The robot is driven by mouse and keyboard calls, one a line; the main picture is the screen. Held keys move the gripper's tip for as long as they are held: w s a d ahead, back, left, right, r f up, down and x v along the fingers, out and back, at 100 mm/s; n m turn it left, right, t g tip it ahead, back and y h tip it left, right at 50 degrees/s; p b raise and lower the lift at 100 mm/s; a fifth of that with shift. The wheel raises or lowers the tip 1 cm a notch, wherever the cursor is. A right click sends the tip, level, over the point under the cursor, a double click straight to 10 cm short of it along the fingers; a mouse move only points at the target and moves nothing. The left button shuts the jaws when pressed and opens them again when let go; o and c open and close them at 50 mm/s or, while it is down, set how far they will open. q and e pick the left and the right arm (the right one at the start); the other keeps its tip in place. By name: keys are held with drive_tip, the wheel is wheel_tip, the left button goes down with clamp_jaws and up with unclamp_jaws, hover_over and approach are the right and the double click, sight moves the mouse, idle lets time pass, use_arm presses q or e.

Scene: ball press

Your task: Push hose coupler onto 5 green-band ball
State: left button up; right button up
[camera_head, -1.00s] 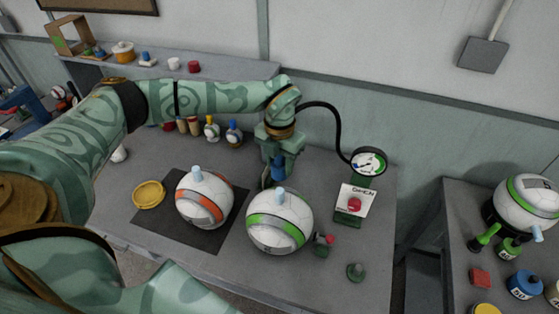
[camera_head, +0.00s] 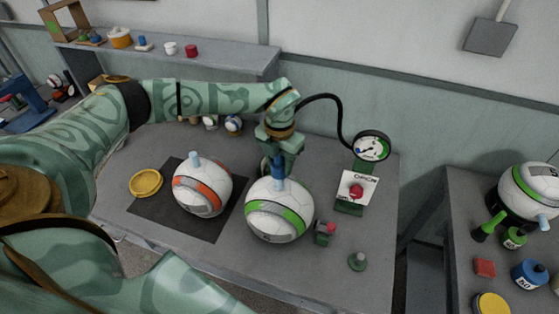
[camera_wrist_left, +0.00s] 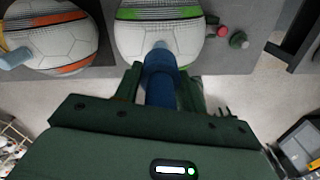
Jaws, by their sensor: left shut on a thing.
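My left gripper (camera_head: 279,156) is shut on the blue hose coupler (camera_head: 277,168), pointing down over the green-band ball (camera_head: 279,212). In the left wrist view the gripper (camera_wrist_left: 160,80) has the coupler (camera_wrist_left: 162,82) between its fingers. The coupler's lower end is at the light blue valve (camera_wrist_left: 160,46) on top of the ball (camera_wrist_left: 165,32); I cannot tell how far it is on. A black hose (camera_head: 336,112) runs to the pressure gauge (camera_head: 371,147). My right gripper is not in view.
An orange-band ball (camera_head: 202,188) stands left on a dark mat (camera_head: 148,222), beside a yellow dish (camera_head: 146,183). Another green-band ball (camera_head: 528,196) is on the right table.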

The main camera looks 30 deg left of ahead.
sight(279, 173)
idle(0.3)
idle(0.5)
use_arm(q)
drive_tip(key=shift+p, duration=0.6)
idle(0.4)
drive_tip(key=shift+f+b, duration=1.3)
drive_tip(key=shift+f, duration=0.85)
drive_tip(key=o, duration=1.1)
drive_tip(key=shift+c, duration=0.2)
wheel_tip(279, 173, up, 16)
drive_tip(key=shift+r, duration=0.2)
